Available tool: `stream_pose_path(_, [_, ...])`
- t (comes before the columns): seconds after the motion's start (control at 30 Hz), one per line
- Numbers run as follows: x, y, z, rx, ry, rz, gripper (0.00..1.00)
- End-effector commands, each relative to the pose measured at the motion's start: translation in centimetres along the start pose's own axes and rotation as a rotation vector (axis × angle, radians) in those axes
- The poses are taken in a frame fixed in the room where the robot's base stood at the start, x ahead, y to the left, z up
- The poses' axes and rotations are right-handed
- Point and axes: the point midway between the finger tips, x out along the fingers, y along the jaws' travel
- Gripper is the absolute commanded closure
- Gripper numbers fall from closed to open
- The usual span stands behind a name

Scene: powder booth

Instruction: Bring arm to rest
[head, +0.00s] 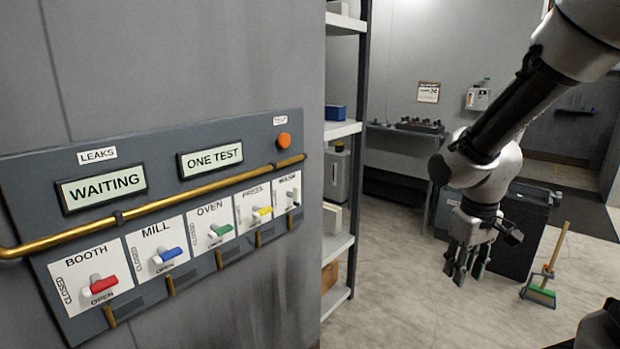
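My arm reaches in from the upper right in the head view and hangs down. My gripper (466,262) points downward over the open floor, right of the shelf and well apart from the wall panel. Its fingers look slightly apart, but they are small and dark, and I cannot tell whether it is open or shut. I see nothing held in it.
A panel (150,215) with coloured switches and a brass rail (150,207) fills the left wall. A shelf rack (341,130) stands beside it. The floor (400,300) between is clear.

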Motion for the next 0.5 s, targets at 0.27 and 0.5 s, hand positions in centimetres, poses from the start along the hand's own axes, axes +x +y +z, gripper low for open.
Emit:
stream_pose_path(0.27, [-9.6, 0.5, 9.7, 0.194, 0.046, -0.052, 0.68])
stream_pose_path(0.5, [-14.1, 1.5, 11.4, 0.268, 0.265, -0.027, 0.68])
